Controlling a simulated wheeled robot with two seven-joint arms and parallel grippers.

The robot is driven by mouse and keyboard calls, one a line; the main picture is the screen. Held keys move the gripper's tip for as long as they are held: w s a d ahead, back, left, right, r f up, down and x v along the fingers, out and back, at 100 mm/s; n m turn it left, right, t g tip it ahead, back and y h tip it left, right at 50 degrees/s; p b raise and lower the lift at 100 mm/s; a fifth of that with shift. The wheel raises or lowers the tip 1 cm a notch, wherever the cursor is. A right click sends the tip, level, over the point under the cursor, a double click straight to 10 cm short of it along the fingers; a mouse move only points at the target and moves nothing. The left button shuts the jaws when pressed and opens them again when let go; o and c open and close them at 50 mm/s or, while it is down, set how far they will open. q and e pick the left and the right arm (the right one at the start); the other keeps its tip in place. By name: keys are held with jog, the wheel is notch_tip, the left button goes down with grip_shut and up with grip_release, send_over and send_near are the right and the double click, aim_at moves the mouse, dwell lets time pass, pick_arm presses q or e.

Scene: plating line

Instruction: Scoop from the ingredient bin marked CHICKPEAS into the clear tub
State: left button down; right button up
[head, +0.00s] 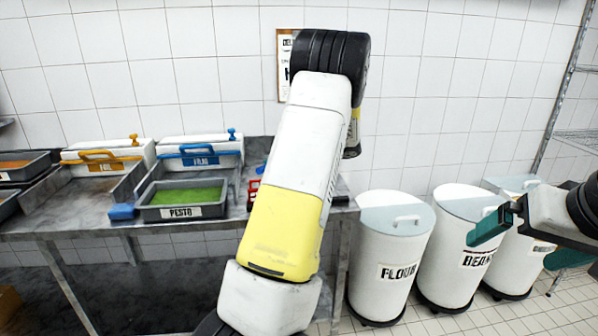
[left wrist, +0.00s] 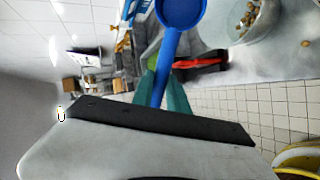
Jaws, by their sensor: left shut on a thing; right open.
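My left gripper (left wrist: 163,88) is shut on the handle of a blue scoop (left wrist: 168,48). The scoop's bowl points to the top of the left wrist view and is cut by its edge; the part I see looks empty. A pale, see-through round container, seemingly the clear tub (left wrist: 232,27), is right of the scoop, with several tan balls like chickpeas in it. In the head view my own left arm hides the left gripper and scoop. My right gripper (head: 525,244) is open and empty at the right, before the white bins. No CHICKPEAS label is readable.
A metal table (head: 90,212) holds a PESTO tray (head: 184,200) and boxes with orange and blue handles. A FLOUR bin (head: 390,250) and other white bins stand on the floor at right. A red object (left wrist: 205,63) lies near the scoop handle.

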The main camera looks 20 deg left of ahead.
pick_arm(q)
jog(key=r+h, duration=0.1)
jog(key=h, duration=0.1)
jog(key=a+r+n+h, duration=0.1)
jog(key=h, duration=0.1)
jog(key=shift+w+a+h, duration=0.1)
jog(key=shift+w+h, duration=0.05)
jog(key=shift+h, duration=0.15)
jog(key=shift+f+h, duration=0.1)
jog(key=shift+h, duration=0.6)
jog(key=shift+a+r+h, duration=0.1)
jog(key=shift+r+h, duration=0.2)
jog(key=shift+r, duration=0.05)
jog(key=shift+h, duration=0.4)
